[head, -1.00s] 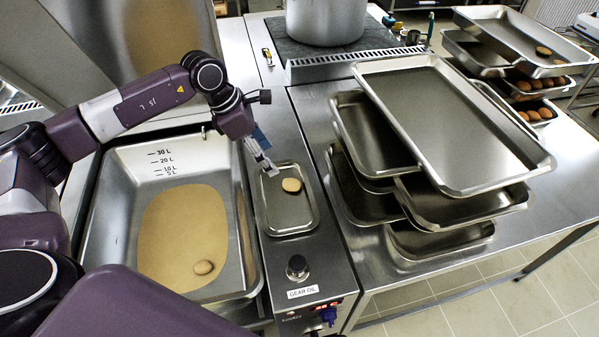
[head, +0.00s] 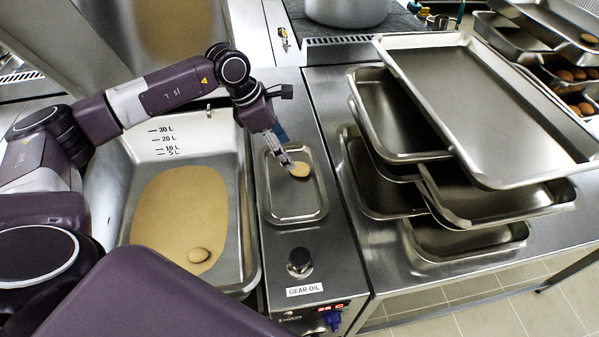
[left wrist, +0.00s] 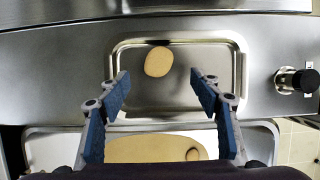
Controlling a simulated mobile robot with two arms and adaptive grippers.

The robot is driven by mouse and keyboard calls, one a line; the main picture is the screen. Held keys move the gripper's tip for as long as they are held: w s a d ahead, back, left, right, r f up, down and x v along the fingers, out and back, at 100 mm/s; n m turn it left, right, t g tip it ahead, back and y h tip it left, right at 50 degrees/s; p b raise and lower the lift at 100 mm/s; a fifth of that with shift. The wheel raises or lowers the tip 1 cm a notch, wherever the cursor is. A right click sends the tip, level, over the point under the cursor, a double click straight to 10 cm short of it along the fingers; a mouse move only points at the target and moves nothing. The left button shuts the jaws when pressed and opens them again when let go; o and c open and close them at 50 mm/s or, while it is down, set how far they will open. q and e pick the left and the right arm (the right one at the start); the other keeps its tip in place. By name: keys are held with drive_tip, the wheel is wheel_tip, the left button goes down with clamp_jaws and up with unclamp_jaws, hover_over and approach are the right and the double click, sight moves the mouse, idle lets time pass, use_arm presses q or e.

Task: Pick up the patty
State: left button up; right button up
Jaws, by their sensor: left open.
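A tan, round patty (head: 300,169) lies in a small shallow metal tray (head: 292,216) on the steel counter. My left gripper (head: 287,161) is over the tray, beside the patty in the head view. In the left wrist view the patty (left wrist: 158,61) lies ahead of and between the open blue-padded fingers (left wrist: 160,88), nearer the left finger, with nothing between them. The wrist view shows the tray rim (left wrist: 238,75) around it. Another tan patty (head: 199,255) lies in the large basin at the left. My right gripper is not in view.
The large basin (head: 251,230) holds a tan layer. A black knob (head: 299,261) and a "GEAR OIL" label (head: 304,290) are in front of the tray. Stacked metal trays (head: 470,100) stand to the right. A pot (head: 350,10) is behind.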

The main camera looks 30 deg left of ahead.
sight(298, 167)
use_arm(q)
drive_tip(key=p+x, duration=0.3)
drive_tip(key=x, duration=0.3)
drive_tip(key=shift+w+f, duration=0.15)
drive_tip(key=shift+f, duration=0.1)
drive_tip(key=shift+w+f, duration=0.1)
drive_tip(key=shift+f, duration=0.25)
drive_tip(key=shift+c, duration=0.3)
drive_tip(key=c, duration=1.2)
drive_tip(key=shift+o, duration=0.2)
drive_tip(key=shift+r, duration=0.1)
